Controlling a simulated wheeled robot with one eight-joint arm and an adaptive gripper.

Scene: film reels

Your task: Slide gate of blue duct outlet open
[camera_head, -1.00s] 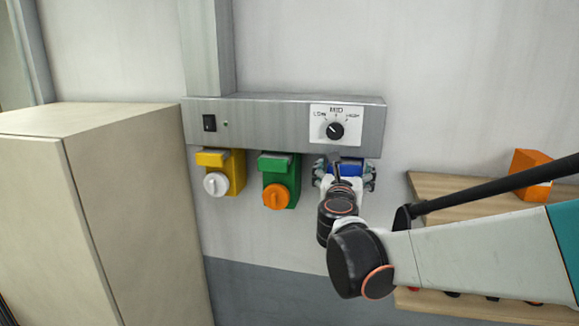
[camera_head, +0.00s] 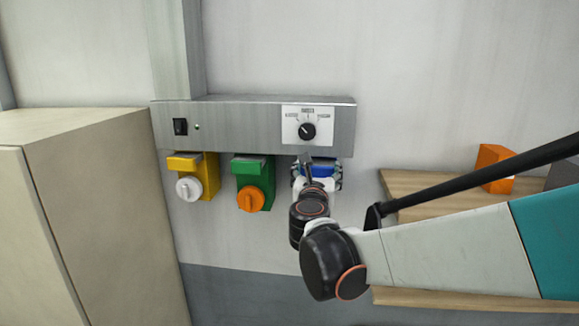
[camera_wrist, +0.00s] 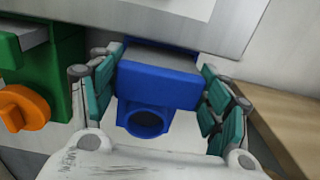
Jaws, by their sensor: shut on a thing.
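The blue duct outlet (camera_head: 325,171) hangs under the right end of the grey metal duct (camera_head: 235,128). In the wrist view its blue gate front (camera_wrist: 158,84) is a wide block with a grey plate (camera_wrist: 160,57) behind its top edge. A dark round port (camera_wrist: 145,123) opens below it, with no cap on it. My gripper (camera_head: 317,176) is at the outlet, shut on the gate front. In the wrist view its teal-padded fingers (camera_wrist: 160,95) stand at the left and right sides of the blue block. My wrist hides the outlet's lower part in the head view.
The green outlet (camera_head: 254,177) with an orange knob is close on the left, the yellow outlet (camera_head: 205,172) with a white knob beyond it. A tall beige cabinet (camera_head: 105,215) stands at left. A wooden shelf (camera_head: 405,184) with an orange box (camera_head: 494,168) is at right.

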